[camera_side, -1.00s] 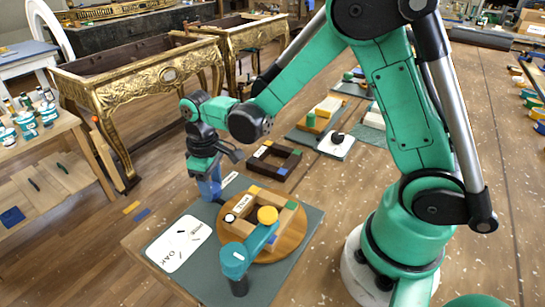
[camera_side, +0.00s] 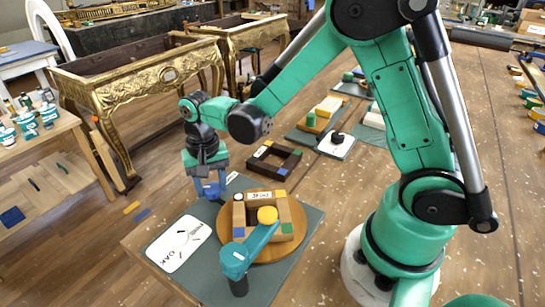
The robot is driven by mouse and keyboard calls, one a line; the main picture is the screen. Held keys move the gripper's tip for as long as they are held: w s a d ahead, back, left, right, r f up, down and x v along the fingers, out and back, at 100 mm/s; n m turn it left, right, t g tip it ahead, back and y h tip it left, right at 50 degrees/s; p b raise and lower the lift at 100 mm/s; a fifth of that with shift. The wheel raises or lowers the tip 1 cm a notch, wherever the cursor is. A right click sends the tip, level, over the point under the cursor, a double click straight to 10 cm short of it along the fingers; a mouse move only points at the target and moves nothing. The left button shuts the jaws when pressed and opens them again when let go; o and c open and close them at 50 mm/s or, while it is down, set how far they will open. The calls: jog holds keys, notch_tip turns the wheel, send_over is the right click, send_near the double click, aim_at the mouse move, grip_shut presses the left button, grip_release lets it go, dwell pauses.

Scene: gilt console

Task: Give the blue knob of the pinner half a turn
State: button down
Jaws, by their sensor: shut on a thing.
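The pinner is a teal arm (camera_side: 251,246) on a dark post at the front of a grey-green mat (camera_side: 292,269). Its yellow round end (camera_side: 267,215) lies over a square wooden frame (camera_side: 285,213) with coloured corners. The frame sits on a round wooden turntable (camera_side: 230,240). The blue knob (camera_side: 211,191) is at the mat's back left edge, beside the turntable. My gripper (camera_side: 209,190) points down over it and is shut on it, a finger on each side. The fingers hide part of the knob.
A white card (camera_side: 179,243) with dark marks lies left of the turntable. A dark square frame (camera_side: 273,160) and a white board with a black knob (camera_side: 336,140) lie behind. Gilt console tables (camera_side: 135,88) stand beyond the bench.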

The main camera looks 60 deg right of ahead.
aim_at(211, 187)
jog(key=m, duration=0.3)
jog(key=shift+m, duration=2.2)
jog(key=shift+c, duration=1.7)
grip_release()
jog(key=shift+r, duration=0.1)
jog(key=shift+r, duration=2.75)
